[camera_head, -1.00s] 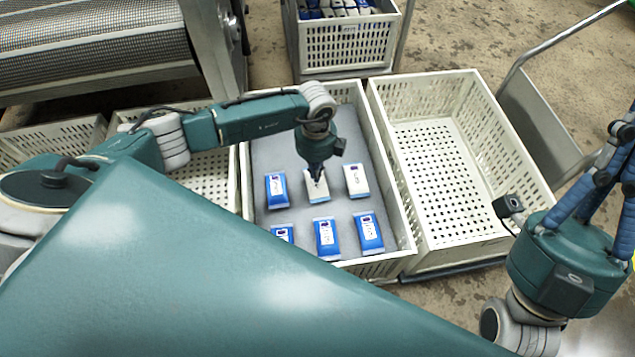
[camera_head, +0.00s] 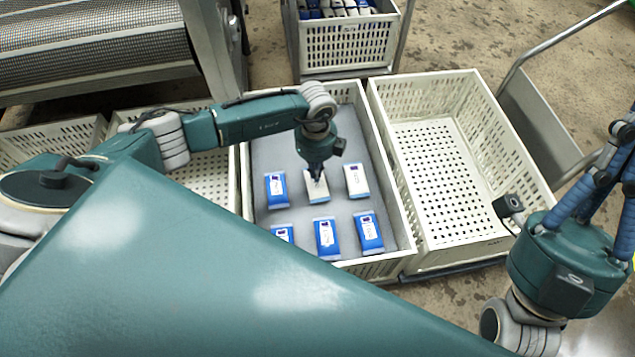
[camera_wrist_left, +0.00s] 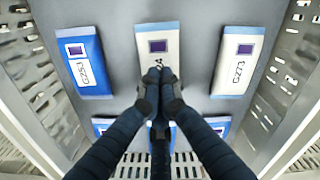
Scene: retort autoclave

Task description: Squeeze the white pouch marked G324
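The middle white pouch (camera_head: 316,190) lies flat in the back row on the grey surface inside a cream crate. In the left wrist view this white pouch (camera_wrist_left: 158,45) shows a dark square, and my fingers cover most of its marking; only a "4" shows. My left gripper (camera_head: 317,177) points down over it. In the left wrist view the left fingertips (camera_wrist_left: 160,76) are together at the pouch's marking, with no pouch edge between them; contact is hard to tell. My right gripper (camera_head: 612,165) is at the right edge, its fingertips not clearly seen.
A blue pouch G253 (camera_wrist_left: 83,62) lies left of the pouch and a white pouch G273 (camera_wrist_left: 237,60) lies right. Several blue pouches (camera_head: 327,238) form the front row. The crate wall (camera_head: 388,180) surrounds them. An empty crate (camera_head: 440,180) stands to the right.

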